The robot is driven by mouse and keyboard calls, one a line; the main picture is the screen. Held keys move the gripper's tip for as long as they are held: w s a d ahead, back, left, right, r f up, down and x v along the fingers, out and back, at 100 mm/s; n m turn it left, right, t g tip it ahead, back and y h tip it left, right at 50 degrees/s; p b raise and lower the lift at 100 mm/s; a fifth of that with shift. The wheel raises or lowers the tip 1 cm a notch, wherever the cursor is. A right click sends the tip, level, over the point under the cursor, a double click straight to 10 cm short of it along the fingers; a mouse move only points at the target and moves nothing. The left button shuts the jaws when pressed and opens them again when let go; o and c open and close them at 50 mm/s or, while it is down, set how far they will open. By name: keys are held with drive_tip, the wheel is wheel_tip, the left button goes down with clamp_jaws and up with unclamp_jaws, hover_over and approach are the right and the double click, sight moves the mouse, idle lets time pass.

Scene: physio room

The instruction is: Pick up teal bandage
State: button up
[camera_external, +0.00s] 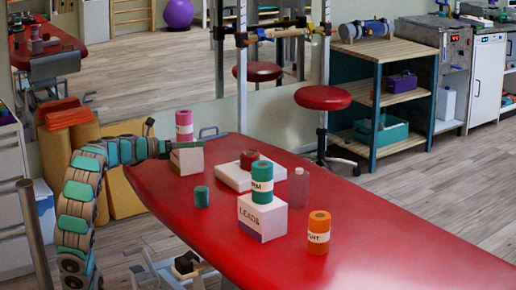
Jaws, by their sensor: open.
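A small plain teal roll (202,197) stands upright on the red treatment table (400,245), near its left edge. A taller teal roll (262,190) with a pale lettered band stands on a white box marked LEADS (262,218). I cannot tell which of the two is the teal bandage. My gripper (169,148) is at the end of my arm, beside a small box (188,158) at the table's far left. It is open, small and partly hidden, with nothing visibly held. It is apart from both teal rolls.
A pink roll (184,122), a dark red roll (249,159) on a white box (233,178), a clear bottle (299,188) and an orange roll (319,235) crowd the table. Its near right part is bare. A red stool (323,98) stands behind.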

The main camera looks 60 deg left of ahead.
drive_tip(key=s+d+f+m+g+h, duration=0.3)
drive_tip(key=f+m, duration=0.2)
drive_tip(key=m+g, duration=0.2)
drive_tip(key=m, duration=0.1)
approach(210, 205)
drive_tip(key=r, duration=0.1)
drive_tip(key=w+r, duration=0.2)
drive_tip(key=shift+d+h, duration=0.3)
drive_tip(key=shift+d+f+g, duration=0.15)
drive_tip(key=shift+f+g, duration=0.1)
drive_tip(key=shift+g, duration=0.05)
drive_tip(key=shift+w+d+f, duration=0.1)
drive_tip(key=shift+w+f, duration=0.05)
drive_tip(key=shift+x, duration=3.5)
drive_tip(key=shift+w, duration=0.1)
drive_tip(key=shift+c, duration=0.2)
clamp_jaws()
drive_tip(key=shift+r, duration=0.25)
